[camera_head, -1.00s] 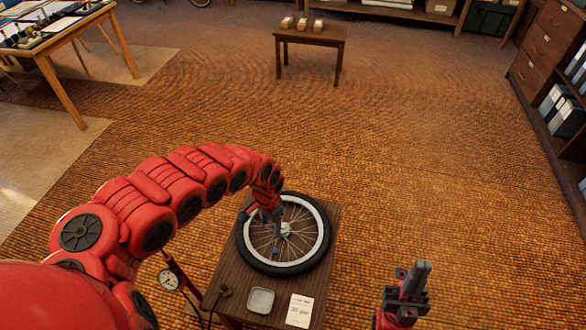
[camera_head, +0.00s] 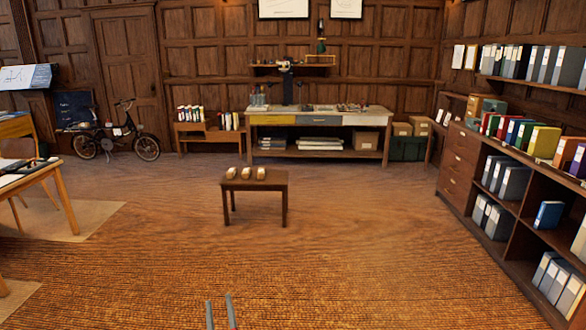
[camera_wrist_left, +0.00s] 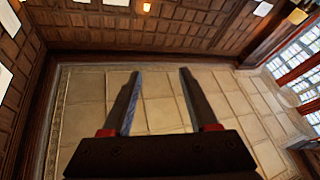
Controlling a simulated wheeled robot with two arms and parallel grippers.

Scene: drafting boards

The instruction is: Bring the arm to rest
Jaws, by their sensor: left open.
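My left gripper (camera_head: 220,296) shows only as two grey fingertips at the bottom edge of the head view, spaced apart. The rest of my left arm is below the picture. In the left wrist view the same gripper (camera_wrist_left: 159,73) is open, its two dark fingers well apart with nothing between them. Beyond them lie a pale tiled area (camera_wrist_left: 227,100) and wood-panelled walls (camera_wrist_left: 150,30). My right gripper is not in view.
A small dark table (camera_head: 256,187) with three small blocks stands mid-room on open floor. A workbench (camera_head: 318,120) stands against the back wall. Shelves of binders (camera_head: 515,180) line the right side. A wooden table (camera_head: 50,180) is at the left edge.

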